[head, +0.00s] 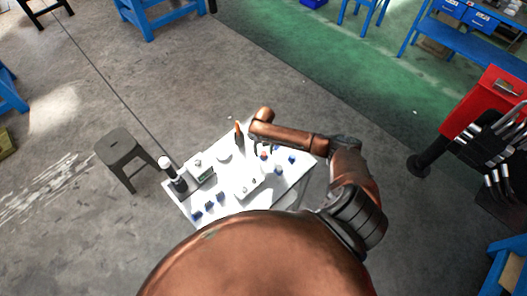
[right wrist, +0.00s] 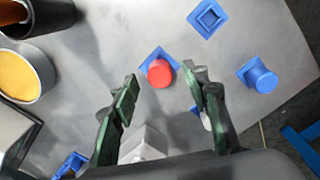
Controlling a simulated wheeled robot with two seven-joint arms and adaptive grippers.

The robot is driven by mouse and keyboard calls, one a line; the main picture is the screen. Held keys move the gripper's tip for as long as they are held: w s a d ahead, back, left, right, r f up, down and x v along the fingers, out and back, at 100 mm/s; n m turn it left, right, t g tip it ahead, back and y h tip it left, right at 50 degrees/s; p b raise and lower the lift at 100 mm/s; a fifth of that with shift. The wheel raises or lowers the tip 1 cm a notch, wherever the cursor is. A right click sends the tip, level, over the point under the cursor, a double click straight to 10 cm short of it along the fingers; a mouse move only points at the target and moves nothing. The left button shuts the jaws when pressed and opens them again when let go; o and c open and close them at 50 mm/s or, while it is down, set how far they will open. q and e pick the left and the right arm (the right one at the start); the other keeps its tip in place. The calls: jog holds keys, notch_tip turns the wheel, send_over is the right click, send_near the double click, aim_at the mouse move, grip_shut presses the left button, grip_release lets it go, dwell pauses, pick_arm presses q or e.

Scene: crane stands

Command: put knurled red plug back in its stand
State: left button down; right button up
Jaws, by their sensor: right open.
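The red plug (right wrist: 159,73) shows in the right wrist view as a round red top over a blue square stand (right wrist: 147,56). I cannot tell how deep it sits, and its knurling is too small to make out. My left gripper is not in view.
An empty-looking blue square stand (right wrist: 209,18) and a blue plug on a blue base (right wrist: 258,76) are close by. A white block (right wrist: 143,143) and a dark cup with an orange top (right wrist: 22,72) are also near. A grey stool (head: 119,150) stands left of the table.

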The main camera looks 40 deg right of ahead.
aim_at(264, 153)
jog(key=shift+r+p, duration=2.05)
jog(key=shift+r, duration=0.4)
jog(key=shift+f, duration=0.1)
notch_tip(264, 153, up, 12)
